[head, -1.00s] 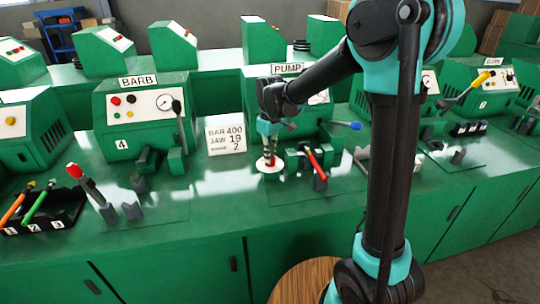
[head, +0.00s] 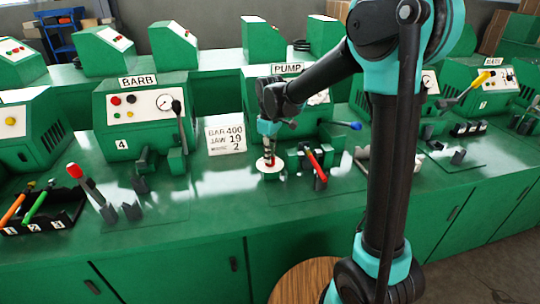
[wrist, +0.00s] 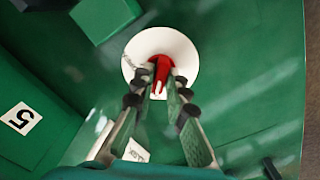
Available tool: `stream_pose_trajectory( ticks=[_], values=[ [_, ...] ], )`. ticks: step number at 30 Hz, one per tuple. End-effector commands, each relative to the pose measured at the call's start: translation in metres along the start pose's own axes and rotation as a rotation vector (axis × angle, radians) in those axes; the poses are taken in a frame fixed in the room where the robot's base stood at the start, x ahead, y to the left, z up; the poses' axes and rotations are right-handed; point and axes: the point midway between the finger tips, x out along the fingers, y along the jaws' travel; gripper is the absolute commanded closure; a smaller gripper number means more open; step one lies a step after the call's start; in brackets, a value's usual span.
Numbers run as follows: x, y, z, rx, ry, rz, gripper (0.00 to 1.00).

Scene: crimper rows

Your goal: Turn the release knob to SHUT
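The release knob (wrist: 161,70) is red with a pale mark and stands on a round white dial (wrist: 178,42). Writing on the dial's left edge is too small to read. In the head view the dial (head: 270,168) lies on the green bench in front of the PUMP machine. My gripper (wrist: 161,80) points down over the dial, one finger on each side of the knob. The fingertips are very close to the knob, but contact is unclear. In the head view my gripper (head: 269,155) hides most of the knob.
A red-handled lever (head: 315,162) stands just right of the dial. A sign reading BAR 400, JAW 19 (head: 226,140) stands to its left. The PUMP machine (head: 258,98) is behind. The bench front (head: 225,190) is clear.

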Motion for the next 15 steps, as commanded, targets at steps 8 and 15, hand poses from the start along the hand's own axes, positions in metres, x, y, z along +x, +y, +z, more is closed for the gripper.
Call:
stream_pose_trajectory(
  ticks=[8, 15],
  values=[
    [0.0001, -0.0001, 0.0002, 0.001, 0.0, 0.0, 0.67],
    [-0.0046, -0.0003, 0.0004, 0.001, 0.0, -0.001, 0.67]
  ],
)
